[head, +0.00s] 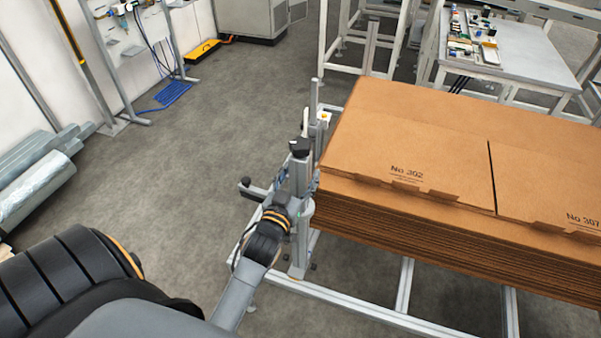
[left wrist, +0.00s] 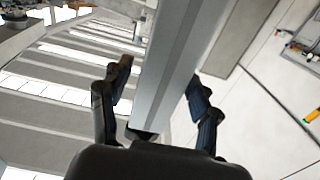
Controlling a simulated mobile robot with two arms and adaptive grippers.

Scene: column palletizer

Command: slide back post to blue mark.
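A grey metal post (head: 301,178) with a black knob on top stands upright at the left end of the cardboard stack. A second slim post (head: 314,100) stands behind it; I cannot tell which one is the back post. My left gripper (head: 287,200) is at the nearer post, its fingers mostly hidden in the head view. In the left wrist view, a grey metal bar (left wrist: 172,65) runs between the two spread dark fingers, with a gap at the left finger. The right finger is close to the bar; contact is unclear. I cannot make out the blue mark. My right gripper is out of view.
The stack of brown cardboard (head: 420,150) fills the right side on a light metal frame (head: 375,313). A workbench (head: 510,60) stands at back right. Wrapped rolls (head: 40,175) lie at far left. The grey floor (head: 190,150) left of the posts is clear.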

